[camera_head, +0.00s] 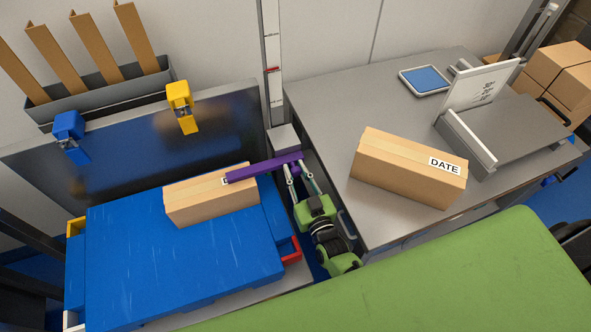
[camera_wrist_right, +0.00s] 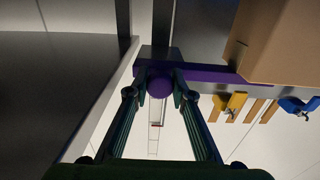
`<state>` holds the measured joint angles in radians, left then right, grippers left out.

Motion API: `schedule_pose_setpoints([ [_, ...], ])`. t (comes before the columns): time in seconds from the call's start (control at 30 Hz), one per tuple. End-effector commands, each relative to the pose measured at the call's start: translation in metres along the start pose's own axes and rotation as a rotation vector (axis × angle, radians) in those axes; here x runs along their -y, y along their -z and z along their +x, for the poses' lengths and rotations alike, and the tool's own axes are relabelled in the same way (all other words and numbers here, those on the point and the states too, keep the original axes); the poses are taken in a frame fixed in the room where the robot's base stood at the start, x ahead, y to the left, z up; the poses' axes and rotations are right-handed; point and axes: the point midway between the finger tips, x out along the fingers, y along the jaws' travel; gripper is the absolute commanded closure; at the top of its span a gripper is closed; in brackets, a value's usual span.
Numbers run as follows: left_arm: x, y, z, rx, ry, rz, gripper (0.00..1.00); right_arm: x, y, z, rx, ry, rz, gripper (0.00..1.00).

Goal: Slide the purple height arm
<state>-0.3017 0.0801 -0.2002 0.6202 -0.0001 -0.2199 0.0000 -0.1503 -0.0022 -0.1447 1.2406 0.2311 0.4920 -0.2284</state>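The purple height arm (camera_head: 262,167) is a flat bar fixed to an upright measuring post (camera_head: 270,65) with a scale and a red mark. It reaches left over a cardboard box (camera_head: 208,203) on a blue tub carrier (camera_head: 150,255). My right gripper (camera_head: 297,170) is at the bar's post end. In the right wrist view, its fingers (camera_wrist_right: 160,88) are on both sides of the round purple knob (camera_wrist_right: 160,82) and look closed against it. The bar (camera_wrist_right: 210,75) runs right there, next to the box. The bar's tip overlaps the box in the head view; contact is unclear. My left gripper is not in view.
A steel table (camera_head: 330,120) on the right holds a box labelled DATE (camera_head: 405,172), a blue-screened tablet (camera_head: 425,80) and a scale-like stand (camera_head: 510,130). Blue (camera_head: 70,135) and yellow (camera_head: 180,105) holders are on the dark back panel. A green surface (camera_head: 450,270) fills the front right.

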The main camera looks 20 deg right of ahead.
Motion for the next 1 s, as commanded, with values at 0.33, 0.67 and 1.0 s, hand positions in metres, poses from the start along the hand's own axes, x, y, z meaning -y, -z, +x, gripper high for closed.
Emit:
schedule_pose_setpoints([
  [0.33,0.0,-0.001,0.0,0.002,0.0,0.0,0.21,0.0,0.0,0.0,0.0,0.0,0.0,0.6],
  [0.67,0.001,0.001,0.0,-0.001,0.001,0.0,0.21,0.0,-0.002,-0.035,0.004,0.0,0.0,0.6],
  [1.0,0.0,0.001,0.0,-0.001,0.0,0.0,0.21,0.0,-0.001,-0.102,0.003,0.001,0.001,0.6],
])
